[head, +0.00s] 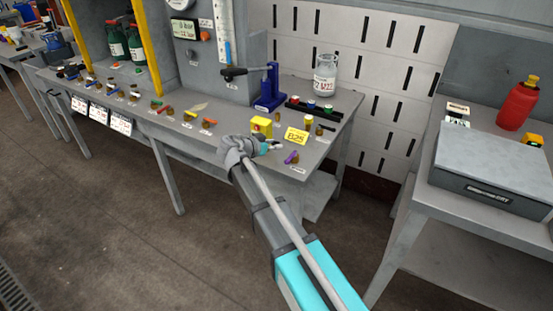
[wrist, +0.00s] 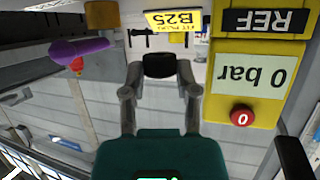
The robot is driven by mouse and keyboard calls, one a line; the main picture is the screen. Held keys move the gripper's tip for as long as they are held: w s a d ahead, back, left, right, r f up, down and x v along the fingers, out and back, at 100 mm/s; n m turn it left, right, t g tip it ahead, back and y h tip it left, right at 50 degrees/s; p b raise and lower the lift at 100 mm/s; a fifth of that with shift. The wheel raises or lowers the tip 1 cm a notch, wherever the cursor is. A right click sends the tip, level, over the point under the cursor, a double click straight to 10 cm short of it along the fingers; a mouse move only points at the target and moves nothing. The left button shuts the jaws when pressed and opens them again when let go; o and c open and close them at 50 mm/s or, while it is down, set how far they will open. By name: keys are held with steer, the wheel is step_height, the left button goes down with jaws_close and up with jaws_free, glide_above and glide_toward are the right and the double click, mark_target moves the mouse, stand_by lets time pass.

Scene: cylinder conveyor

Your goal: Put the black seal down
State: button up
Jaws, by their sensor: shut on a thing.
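The black seal (wrist: 159,65) is a small dark ring-like piece between the two fingertips of my gripper (wrist: 160,75) in the wrist view. The fingers press on it from both sides, so the gripper is shut on it. In the head view my gripper (head: 272,147) is over the front right part of the grey workbench (head: 225,132). The seal is too small to make out there. I cannot tell whether the seal touches the bench.
A yellow gauge (wrist: 248,75) reading 0 bar is close beside the gripper; it also shows in the head view (head: 261,126). A yellow B25 sign (head: 296,136) and a purple-handled piece (head: 292,157) stand near. A blue press (head: 270,90) and glass jar (head: 325,76) stand behind.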

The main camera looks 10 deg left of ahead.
mark_target(273, 160)
stand_by(0.3)
steer(key=shift+f+b, duration=2.25)
steer(key=shift+f, duration=0.1)
steer(key=o, duration=0.5)
steer(key=shift+c, duration=0.2)
steer(key=shift+s+a+r, duration=0.1)
steer(key=shift+s+r, duration=0.05)
steer(key=shift+r, duration=0.1)
steer(key=p+v, duration=0.4)
steer(key=v, duration=0.7)
steer(key=shift+s+a+p, duration=0.15)
steer(key=shift+s+p, duration=0.1)
steer(key=shift+p, duration=0.05)
steer(key=shift+r, duration=0.1)
